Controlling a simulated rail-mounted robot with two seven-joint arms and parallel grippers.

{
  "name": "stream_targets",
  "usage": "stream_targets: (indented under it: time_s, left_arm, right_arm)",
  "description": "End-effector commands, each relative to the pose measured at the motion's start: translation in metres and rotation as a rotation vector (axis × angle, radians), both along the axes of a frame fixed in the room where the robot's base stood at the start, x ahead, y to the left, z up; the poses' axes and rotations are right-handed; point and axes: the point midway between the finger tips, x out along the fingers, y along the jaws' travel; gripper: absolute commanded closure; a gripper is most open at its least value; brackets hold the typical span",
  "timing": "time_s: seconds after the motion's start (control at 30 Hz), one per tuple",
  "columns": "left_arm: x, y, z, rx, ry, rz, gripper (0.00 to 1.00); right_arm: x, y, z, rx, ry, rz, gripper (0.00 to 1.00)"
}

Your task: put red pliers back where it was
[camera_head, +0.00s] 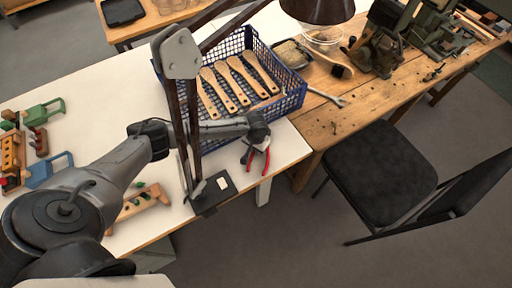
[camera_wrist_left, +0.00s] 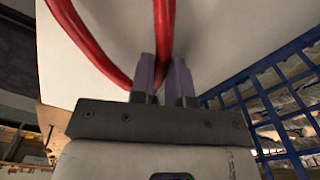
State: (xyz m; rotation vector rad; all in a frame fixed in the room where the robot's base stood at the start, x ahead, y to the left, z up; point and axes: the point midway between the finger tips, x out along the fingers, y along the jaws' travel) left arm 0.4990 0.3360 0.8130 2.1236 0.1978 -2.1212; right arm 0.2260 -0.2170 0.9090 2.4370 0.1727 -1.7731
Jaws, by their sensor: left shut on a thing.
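The red pliers (camera_head: 265,160) show just below my left gripper (camera_head: 258,136), near the right edge of the white table (camera_head: 120,85). In the left wrist view, the red handles of the pliers (camera_wrist_left: 86,40) run up from between the purple fingers of my left gripper (camera_wrist_left: 164,82). The gripper is shut on the pliers. The jaws of the pliers are hard to make out in the wrist view. My right gripper is not in view.
A blue crate (camera_head: 284,108) with several wooden brush handles (camera_head: 238,82) stands just behind the gripper. A lamp base (camera_head: 213,192) stands to its left. A wrench (camera_head: 325,96) lies on the wooden bench (camera_head: 320,125). A black chair (camera_head: 380,170) stands at right.

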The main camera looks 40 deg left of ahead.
Motion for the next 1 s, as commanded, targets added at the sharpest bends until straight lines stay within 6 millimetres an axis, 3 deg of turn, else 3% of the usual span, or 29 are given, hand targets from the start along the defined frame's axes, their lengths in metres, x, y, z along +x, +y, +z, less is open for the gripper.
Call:
stream_targets:
  time_s: [0.33,0.37,0.67,1.0]
  left_arm:
    - [0.0004,-0.0001,-0.0067,-0.001,-0.001,0.0,1.0]
    - [0.0004,0.0,-0.0067,-0.001,-0.002,0.0,0.83]
    - [0.0001,0.0,-0.0065,0.0,-0.001,0.0,0.54]
    - [0.0,0.0002,-0.0004,0.0,0.0,0.0,0.54]
  right_arm:
    - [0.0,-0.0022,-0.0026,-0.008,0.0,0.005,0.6]
    - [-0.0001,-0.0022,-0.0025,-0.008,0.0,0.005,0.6]
    - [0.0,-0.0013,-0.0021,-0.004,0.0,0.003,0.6]
    - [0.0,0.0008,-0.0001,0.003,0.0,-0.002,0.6]
